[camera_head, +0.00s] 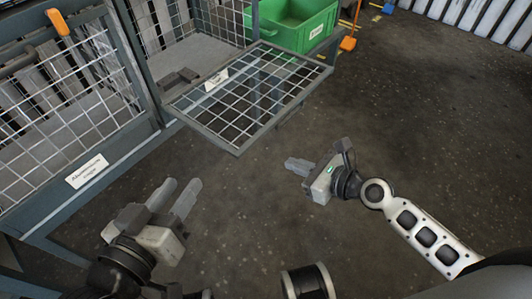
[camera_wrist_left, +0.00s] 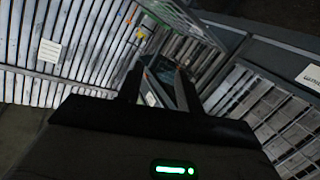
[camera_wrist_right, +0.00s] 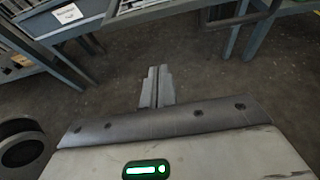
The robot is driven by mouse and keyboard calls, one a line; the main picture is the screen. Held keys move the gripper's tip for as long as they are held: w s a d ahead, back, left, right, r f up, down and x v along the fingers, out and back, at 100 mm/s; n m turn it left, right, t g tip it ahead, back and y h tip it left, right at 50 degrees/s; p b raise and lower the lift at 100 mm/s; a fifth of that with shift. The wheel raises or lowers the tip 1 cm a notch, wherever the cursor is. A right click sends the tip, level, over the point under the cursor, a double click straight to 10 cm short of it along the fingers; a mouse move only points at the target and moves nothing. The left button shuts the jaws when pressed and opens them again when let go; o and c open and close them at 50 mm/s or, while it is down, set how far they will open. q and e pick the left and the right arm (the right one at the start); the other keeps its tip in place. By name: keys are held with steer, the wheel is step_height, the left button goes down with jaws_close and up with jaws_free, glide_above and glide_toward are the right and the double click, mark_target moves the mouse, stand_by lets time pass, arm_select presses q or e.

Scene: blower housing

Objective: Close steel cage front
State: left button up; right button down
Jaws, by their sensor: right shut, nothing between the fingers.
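The steel cage's front panel (camera_head: 287,94), a grey frame with white wire mesh and a small white label, is folded down and sticks out over the floor in the head view. The opening behind it shows the cage's grey floor (camera_head: 200,50) with a dark part on it. My left gripper (camera_head: 183,194) is open and empty, over the floor to the left of and nearer than the panel. My right gripper (camera_head: 290,163) is shut and empty, below and right of the panel's front corner, apart from it. In the right wrist view its fingers (camera_wrist_right: 156,88) are together.
A second mesh cage front (camera_head: 70,110) with a white label and an orange handle (camera_head: 58,22) stands upright at left. A green crate (camera_head: 295,22) is behind the panel, with an orange object (camera_head: 348,43) beside it. The floor at right is clear.

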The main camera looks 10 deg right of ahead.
steer(key=b+x, duration=0.4)
steer(key=x, duration=0.6)
arm_select(q)
steer(key=shift+w+d+r+n+t+h+p, duration=0.1)
steer(key=shift+d+r+n+t+h+p, duration=0.25)
steer(key=shift+r+n+h+p, duration=0.25)
arm_select(e)
steer(key=shift+s+r, duration=0.1)
steer(key=shift+r, duration=2.1)
arm_select(q)
steer(key=shift+f, duration=0.1)
